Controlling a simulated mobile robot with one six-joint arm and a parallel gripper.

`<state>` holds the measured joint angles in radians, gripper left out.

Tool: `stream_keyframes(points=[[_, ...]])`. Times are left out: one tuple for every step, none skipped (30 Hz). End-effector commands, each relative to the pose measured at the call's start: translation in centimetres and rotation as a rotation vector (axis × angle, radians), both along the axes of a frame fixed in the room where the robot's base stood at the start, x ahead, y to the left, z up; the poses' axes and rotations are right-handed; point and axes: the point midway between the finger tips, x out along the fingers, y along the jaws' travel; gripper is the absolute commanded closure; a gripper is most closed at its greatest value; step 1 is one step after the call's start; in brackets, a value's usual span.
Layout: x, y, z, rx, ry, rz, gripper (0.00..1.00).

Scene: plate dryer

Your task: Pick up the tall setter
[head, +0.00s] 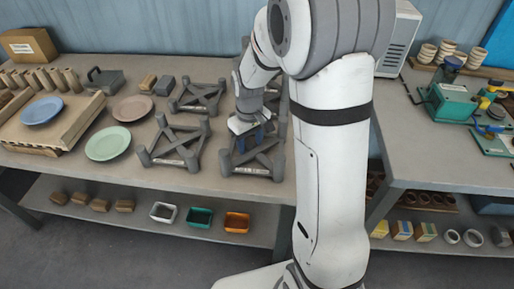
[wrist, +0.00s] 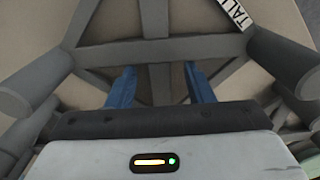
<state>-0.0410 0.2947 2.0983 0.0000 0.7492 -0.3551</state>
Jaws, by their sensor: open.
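The tall setter is a dark grey frame with thick corner posts and crossing bars. In the wrist view the setter (wrist: 105,52) fills most of the picture, with a white label reading "TALL" at the top right. In the head view, the setter under my gripper (head: 272,163) stands near the table's front edge. My gripper (head: 251,138) is open above it, pointing down. In the wrist view its two blue fingers (wrist: 161,82) lie on either side of one bar. I cannot tell how deep they reach. My arm hides part of the area behind.
Similar grey setters stand to the left (head: 174,146) and behind (head: 198,98). A green plate (head: 108,143), a pink plate (head: 132,108) and a blue plate (head: 41,110) are further left. A second table (head: 440,150) with green equipment is at the right.

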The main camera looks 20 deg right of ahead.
Motion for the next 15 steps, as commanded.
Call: stream_keyframes(points=[[-0.01,0.00,-0.39,0.000,0.000,0.000,0.53],[-0.01,0.00,-0.51,0.000,0.000,0.000,0.53],[-0.01,-0.01,-0.60,0.000,0.000,-0.001,0.53],[0.00,-0.01,-0.63,0.000,-0.001,-0.001,0.53],[0.01,-0.02,-0.63,0.000,-0.001,-0.001,0.53],[0.01,-0.02,-0.61,0.000,-0.001,-0.001,0.53],[0.01,-0.03,-0.61,0.000,-0.001,-0.001,0.53],[0.01,-0.03,-0.60,0.000,-0.001,-0.001,0.53],[0.00,-0.03,-0.60,0.000,-0.001,-0.001,0.54],[0.01,-0.03,-0.60,0.000,-0.001,-0.001,0.56],[0.01,-0.04,-0.59,0.000,-0.001,-0.002,0.58],[0.01,-0.04,-0.59,0.000,-0.001,-0.002,0.62],[0.01,-0.05,-0.59,0.000,-0.001,-0.002,0.64],[0.01,-0.05,-0.59,0.000,-0.001,-0.002,0.67],[0.01,-0.05,-0.58,0.000,-0.001,-0.002,0.70]])
